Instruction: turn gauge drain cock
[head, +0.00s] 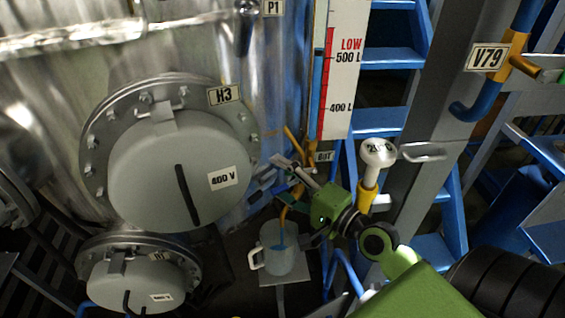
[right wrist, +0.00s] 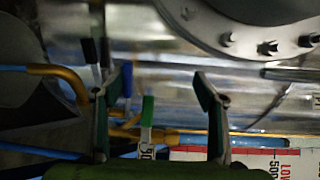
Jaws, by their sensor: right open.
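The level gauge (head: 340,70) has a white scale with a red band, and a brass line runs from its foot. A brass drain spout (head: 284,216) bends down into a white mug (head: 279,262) holding blue liquid; the spout also shows in the right wrist view (right wrist: 62,76). My right gripper (head: 277,176) is open at the fittings below the gauge and hides much of them. In the right wrist view, a green-tipped lever (right wrist: 148,112) stands between the open fingers. A blue handle (right wrist: 126,80) is by the left finger. I cannot tell which is the drain cock.
A large grey round cover marked 400 V (head: 150,175) on the steel vessel is close on the left. A white-headed, yellow-necked instrument (head: 378,153) stands just right of my gripper. Blue stairs (head: 385,85) and a grey column (head: 430,110) are behind. The mug stands on a small shelf (head: 303,270).

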